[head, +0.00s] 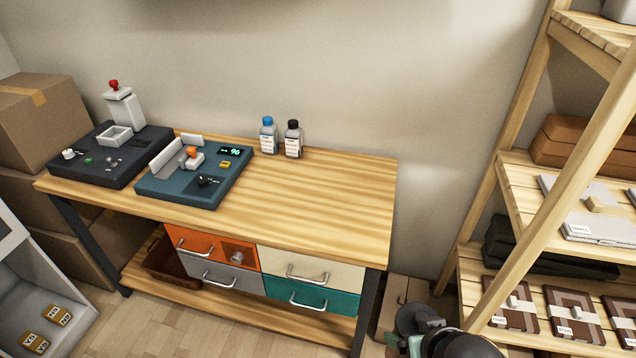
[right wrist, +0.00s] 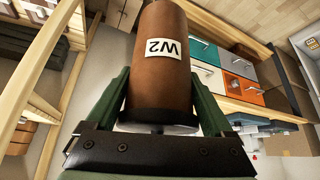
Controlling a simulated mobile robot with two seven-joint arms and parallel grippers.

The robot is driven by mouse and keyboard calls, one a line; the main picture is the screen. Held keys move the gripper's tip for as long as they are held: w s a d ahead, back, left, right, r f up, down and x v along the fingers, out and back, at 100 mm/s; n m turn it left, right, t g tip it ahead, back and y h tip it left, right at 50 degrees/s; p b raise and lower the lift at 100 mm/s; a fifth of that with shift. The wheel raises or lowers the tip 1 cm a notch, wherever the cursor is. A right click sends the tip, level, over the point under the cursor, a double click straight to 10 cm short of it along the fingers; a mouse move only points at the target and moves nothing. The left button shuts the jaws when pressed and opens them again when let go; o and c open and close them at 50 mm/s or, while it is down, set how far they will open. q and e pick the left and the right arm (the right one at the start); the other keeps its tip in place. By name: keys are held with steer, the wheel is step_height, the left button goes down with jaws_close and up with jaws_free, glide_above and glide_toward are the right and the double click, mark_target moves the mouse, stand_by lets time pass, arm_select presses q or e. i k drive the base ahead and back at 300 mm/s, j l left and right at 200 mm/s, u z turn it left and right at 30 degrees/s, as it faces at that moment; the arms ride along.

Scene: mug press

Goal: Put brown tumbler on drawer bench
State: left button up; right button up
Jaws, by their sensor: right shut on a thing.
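The brown tumbler (right wrist: 163,65) fills the middle of the right wrist view, with a white label reading W2 and a dark band at its near end. My right gripper (right wrist: 161,100) is shut on it, one green finger on each side. In the head view only a dark and green part of my right arm shows at the bottom edge; the tumbler cannot be made out there. The drawer bench (head: 310,190) has a wooden top and orange, grey, cream and teal drawers underneath. My left gripper is not in view.
A dark device (head: 110,155) and a blue press device (head: 195,175) stand on the bench's left half. A blue-capped bottle (head: 268,136) and a black-capped bottle (head: 293,140) stand at the back. The bench's right half is clear. A wooden shelf (head: 510,200) stands at right.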

mark_target(249, 204)
steer(key=i+j, duration=0.2)
steer(key=j, duration=0.15)
steer(key=i+j+z, duration=0.1)
steer(key=j, duration=0.25)
steer(key=i+j, duration=0.25)
steer(key=j, duration=0.15)
steer(key=i+j+z, duration=0.1)
steer(key=j, duration=0.3)
steer(key=i, duration=0.1)
